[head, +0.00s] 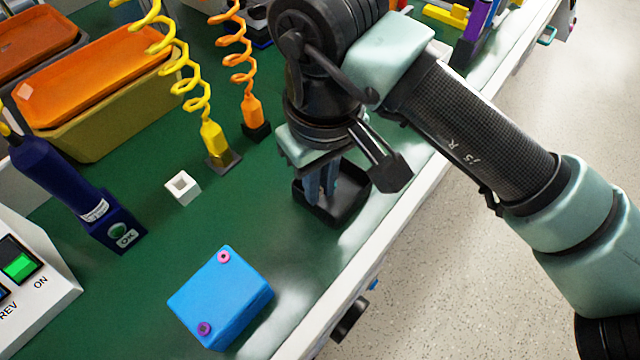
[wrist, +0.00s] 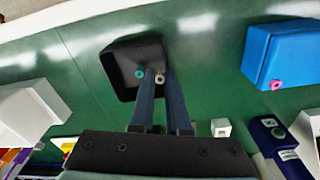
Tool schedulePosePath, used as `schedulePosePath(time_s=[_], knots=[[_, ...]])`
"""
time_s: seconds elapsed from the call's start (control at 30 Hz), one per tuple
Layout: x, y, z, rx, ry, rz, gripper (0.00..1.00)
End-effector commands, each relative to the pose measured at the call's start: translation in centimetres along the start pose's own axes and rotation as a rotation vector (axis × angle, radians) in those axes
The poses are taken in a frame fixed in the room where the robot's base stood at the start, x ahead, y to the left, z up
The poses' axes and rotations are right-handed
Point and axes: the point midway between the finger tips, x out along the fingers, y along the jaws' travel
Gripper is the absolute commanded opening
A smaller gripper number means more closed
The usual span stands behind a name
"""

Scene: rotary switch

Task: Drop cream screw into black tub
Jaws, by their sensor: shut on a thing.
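The black tub (head: 350,212) stands on the green bench near its front edge. It also shows in the wrist view (wrist: 122,92). My gripper (head: 322,195) points down into the tub's opening in the head view. In the wrist view my gripper (wrist: 159,75) is shut on the cream screw (wrist: 160,79), held between its fingertips over the tub's right part. A teal ring-shaped piece (wrist: 140,72) shows beside the left finger, at the tub. In the head view the screw is hidden by my gripper and the tub.
A blue block (head: 225,300) with pink and magenta ring-shaped pieces stands at the front. A small white square holder (head: 183,188) sits left of the tub. Yellow (head: 216,140) and orange (head: 252,110) coiled-cord tools stand behind. A switch box (head: 30,285) is at left.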

Motion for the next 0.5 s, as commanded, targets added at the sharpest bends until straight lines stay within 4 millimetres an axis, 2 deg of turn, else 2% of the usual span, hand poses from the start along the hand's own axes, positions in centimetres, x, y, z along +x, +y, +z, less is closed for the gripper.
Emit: schedulePosePath(time_s=[0.03, 0.2, 0.5], knots=[[3.32, -0.53, 0.75, 0.000, -0.056, -0.012, 0.16], [3.32, -0.55, 0.73, 0.001, -0.056, -0.012, 0.43], [3.11, -0.63, 0.66, 0.001, -0.056, -0.012, 0.43]])
